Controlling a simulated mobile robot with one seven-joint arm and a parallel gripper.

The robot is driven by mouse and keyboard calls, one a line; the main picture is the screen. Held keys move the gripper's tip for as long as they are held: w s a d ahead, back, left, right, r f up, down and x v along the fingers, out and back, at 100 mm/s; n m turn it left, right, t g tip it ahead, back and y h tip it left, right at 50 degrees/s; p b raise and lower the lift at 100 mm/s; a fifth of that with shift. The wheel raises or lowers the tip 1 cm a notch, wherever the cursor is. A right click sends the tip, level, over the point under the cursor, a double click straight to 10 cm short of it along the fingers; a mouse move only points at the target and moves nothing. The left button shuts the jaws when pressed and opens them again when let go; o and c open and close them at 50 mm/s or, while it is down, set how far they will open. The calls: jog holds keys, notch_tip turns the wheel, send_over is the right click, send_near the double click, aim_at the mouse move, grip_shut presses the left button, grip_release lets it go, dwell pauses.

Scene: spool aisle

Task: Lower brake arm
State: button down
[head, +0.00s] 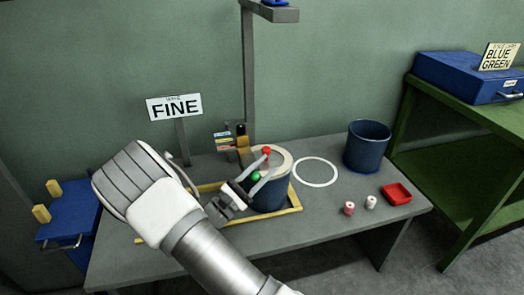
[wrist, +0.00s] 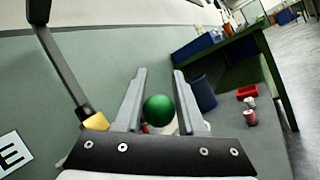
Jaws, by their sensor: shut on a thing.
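My gripper (head: 256,170) reaches over a drum (head: 268,197) with a dark blue side and a pale top, inside a yellow frame on the grey bench. In the wrist view my gripper (wrist: 159,85) is shut on a green ball knob (wrist: 159,110), which sits between the two grey fingers. The green knob also shows in the head view (head: 228,175). A red ball (head: 266,149) shows above the drum top. A yellow and black upright piece (head: 242,139) stands behind the drum. The brake arm's bar is largely hidden, so I cannot tell its tilt or how it joins the knob.
A FINE sign (head: 176,107) stands behind my arm. A white ring (head: 316,172) marks the bench right of the drum. A blue bucket (head: 367,148), a red tray (head: 397,194) and two small spools (head: 349,208) are farther right. A grey post (head: 248,80) rises behind.

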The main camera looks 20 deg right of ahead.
jog(key=f, duration=0.2)
jog(key=f+b, duration=0.1)
jog(key=f, duration=0.1)
jog(key=shift+s, duration=0.4)
jog(key=c, duration=1.4)
grip_release()
jog(key=shift+r, duration=0.15)
jog(key=o, duration=0.9)
jog(key=shift+w, duration=0.1)
jog(key=p+v, duration=0.2)
jog(key=v, duration=1.5)
jog(key=shift+p, duration=0.3)
jog(key=shift+a, duration=0.1)
